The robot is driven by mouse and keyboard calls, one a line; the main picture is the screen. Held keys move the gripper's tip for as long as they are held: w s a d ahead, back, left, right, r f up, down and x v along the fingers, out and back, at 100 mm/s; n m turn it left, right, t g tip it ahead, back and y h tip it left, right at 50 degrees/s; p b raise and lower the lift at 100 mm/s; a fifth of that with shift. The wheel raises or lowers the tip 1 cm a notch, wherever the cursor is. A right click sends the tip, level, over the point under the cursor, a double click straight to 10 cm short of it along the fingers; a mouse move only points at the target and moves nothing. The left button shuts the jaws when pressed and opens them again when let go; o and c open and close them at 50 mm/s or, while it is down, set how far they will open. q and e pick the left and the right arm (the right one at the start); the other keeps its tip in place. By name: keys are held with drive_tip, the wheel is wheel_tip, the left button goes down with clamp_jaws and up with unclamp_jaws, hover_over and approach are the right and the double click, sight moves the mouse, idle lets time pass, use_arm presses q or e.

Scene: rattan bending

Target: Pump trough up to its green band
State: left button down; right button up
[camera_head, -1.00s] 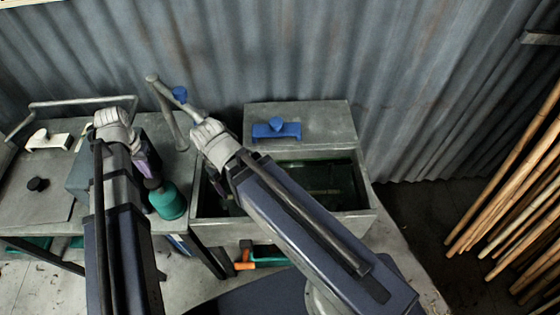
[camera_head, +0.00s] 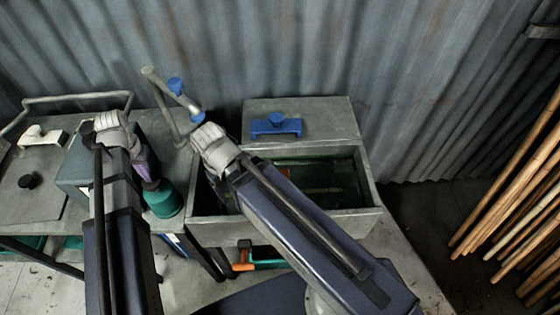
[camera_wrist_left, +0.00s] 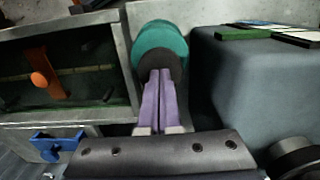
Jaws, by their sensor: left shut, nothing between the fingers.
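The grey trough (camera_head: 285,226) stands right of centre in the head view, with dark greenish liquid inside; it also shows at left in the left wrist view (camera_wrist_left: 118,95). An orange float-like piece (camera_wrist_left: 41,86) shows inside it there. I cannot make out a distinct green band. A teal rounded body with a dark top (camera_head: 163,202), perhaps the pump, stands left of the trough. My left gripper (camera_head: 147,171) is shut and empty, its purple fingers (camera_wrist_left: 163,75) over the dark top; contact is unclear. My right gripper (camera_head: 214,187) is over the trough's left end, fingers mostly hidden.
A grey pipe (camera_head: 158,95) with blue fittings (camera_head: 176,85) rises behind the teal body. A blue valve-like piece (camera_head: 276,124) sits on the box behind the trough. A blue-grey box (camera_wrist_left: 245,95) is close beside the left fingers. Rattan poles (camera_head: 515,190) lean at far right.

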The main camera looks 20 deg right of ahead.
use_arm(q)
drive_tip(key=shift+f+b, duration=0.55)
drive_tip(key=shift+f, duration=0.25)
wheel_tip(320, 180, up, 7)
drive_tip(key=p, duration=0.6)
drive_tip(key=shift+f+p, duration=0.15)
drive_tip(key=shift+p, duration=0.2)
drive_tip(key=shift+f, duration=0.15)
wheel_tip(320, 180, down, 6)
drive_tip(key=b, duration=0.6)
drive_tip(key=shift+f+b, duration=0.2)
drive_tip(key=shift+b, duration=0.15)
wheel_tip(320, 180, up, 6)
drive_tip(key=p, duration=0.6)
drive_tip(key=shift+r, duration=0.25)
drive_tip(key=shift+p, duration=0.3)
wheel_tip(320, 180, up, 6)
drive_tip(key=p, duration=0.6)
